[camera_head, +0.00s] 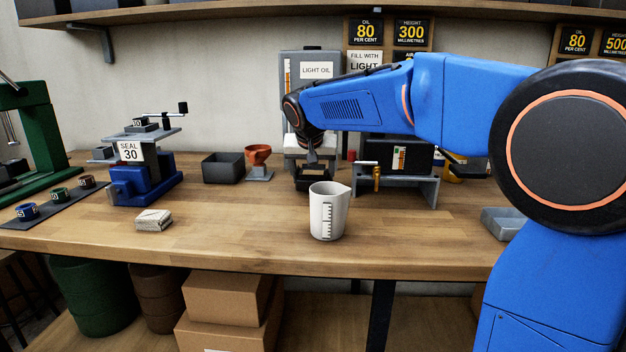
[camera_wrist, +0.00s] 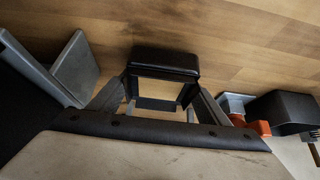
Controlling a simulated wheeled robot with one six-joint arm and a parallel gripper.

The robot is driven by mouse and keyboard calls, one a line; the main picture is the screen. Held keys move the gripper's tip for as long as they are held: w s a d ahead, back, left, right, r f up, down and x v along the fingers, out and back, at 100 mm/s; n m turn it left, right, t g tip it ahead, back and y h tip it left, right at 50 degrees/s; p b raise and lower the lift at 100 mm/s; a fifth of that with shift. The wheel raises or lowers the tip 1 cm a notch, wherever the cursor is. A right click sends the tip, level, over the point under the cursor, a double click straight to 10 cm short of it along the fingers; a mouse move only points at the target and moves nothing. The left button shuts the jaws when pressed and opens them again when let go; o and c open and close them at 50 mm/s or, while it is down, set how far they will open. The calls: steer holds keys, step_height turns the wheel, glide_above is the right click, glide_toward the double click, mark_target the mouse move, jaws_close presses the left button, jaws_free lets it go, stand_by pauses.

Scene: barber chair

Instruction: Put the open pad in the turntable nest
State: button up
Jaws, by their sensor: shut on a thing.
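My gripper (camera_head: 312,156) points down near the back middle of the bench. In the wrist view its two grey fingers (camera_wrist: 157,104) are shut on a black, hollow, frame-like piece, which I take to be the open pad (camera_wrist: 165,62). Bare wood shows through its opening. In the head view the dark pad (camera_head: 314,183) is below the gripper, close to the bench top; I cannot tell whether it touches. I cannot make out the turntable nest with certainty.
A white measuring jug (camera_head: 328,212) stands in front of the pad. An orange funnel (camera_head: 258,156) and a dark bin (camera_head: 223,167) are to the left. A grey stand (camera_head: 408,186) is close on the right. A blue-based SEAL 30 device (camera_head: 145,182) stands farther left.

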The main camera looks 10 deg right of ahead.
steer(key=shift+f, duration=0.45)
steer(key=shift+f, duration=0.1)
steer(key=o, duration=1.3)
steer(key=shift+a, duration=0.1)
